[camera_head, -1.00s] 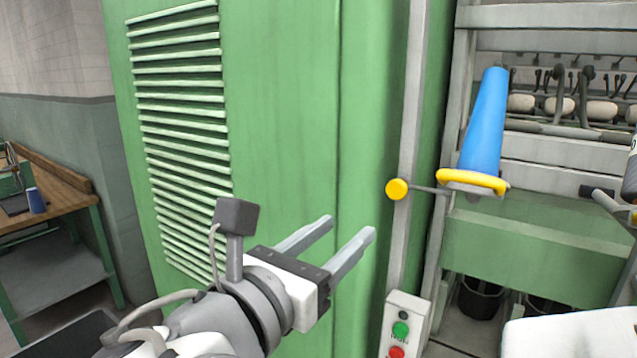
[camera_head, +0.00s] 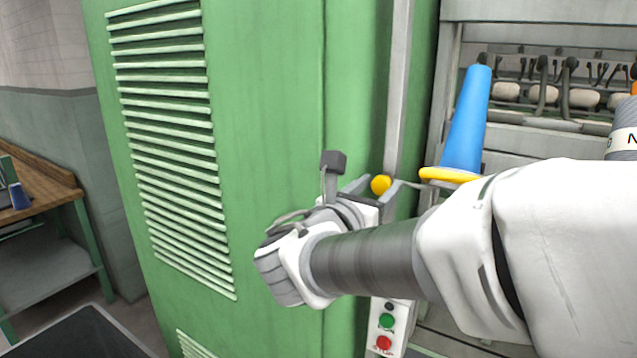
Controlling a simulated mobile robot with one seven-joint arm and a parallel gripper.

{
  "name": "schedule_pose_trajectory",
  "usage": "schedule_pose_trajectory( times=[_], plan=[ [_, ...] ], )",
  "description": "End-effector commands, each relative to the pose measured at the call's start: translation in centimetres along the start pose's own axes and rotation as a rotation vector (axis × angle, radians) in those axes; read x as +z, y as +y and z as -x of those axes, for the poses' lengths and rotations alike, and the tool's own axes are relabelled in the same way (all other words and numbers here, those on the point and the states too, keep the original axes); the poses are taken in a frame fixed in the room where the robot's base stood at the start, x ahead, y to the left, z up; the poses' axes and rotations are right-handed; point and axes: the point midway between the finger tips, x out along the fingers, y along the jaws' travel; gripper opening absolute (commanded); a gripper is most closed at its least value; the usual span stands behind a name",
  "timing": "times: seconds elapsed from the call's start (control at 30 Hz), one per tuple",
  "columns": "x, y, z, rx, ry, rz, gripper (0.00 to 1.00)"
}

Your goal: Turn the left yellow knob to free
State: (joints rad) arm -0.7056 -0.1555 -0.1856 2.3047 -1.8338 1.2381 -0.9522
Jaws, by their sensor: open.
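The left yellow knob (camera_head: 381,185) is a small round ball on the grey upright at the edge of the green machine cabinet. A thin rod runs right from it towards the yellow ring (camera_head: 449,175) under a tall blue cone (camera_head: 467,120). My gripper (camera_head: 380,190) is at the knob, seen from behind, with its fingers apart and the knob showing between them. I cannot tell whether either finger touches the knob. My gripper's body and wrist hide parts of the fingers and of the upright.
A control box with a green button (camera_head: 387,321) and a red button (camera_head: 384,342) is below the knob, close to my forearm. The green cabinet (camera_head: 265,110) with louvres fills the left. A wooden workbench (camera_head: 40,185) stands far left. My arm covers the lower right.

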Motion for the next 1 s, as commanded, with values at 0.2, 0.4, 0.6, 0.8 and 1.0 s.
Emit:
schedule_pose_trajectory(
  times=[0.2,0.4,0.6,0.8,1.0],
  plan=[
    [0.00,0.00,-0.10,0.000,0.000,-0.001,0.53],
    [0.00,0.00,-0.08,0.000,0.000,-0.001,0.24],
    [0.00,0.00,-0.07,0.000,0.000,-0.001,0.00],
    [-0.10,-0.02,-0.08,0.000,0.000,-0.013,0.00],
    [-0.36,-0.06,-0.08,0.000,-0.001,-0.081,0.00]
  ],
)
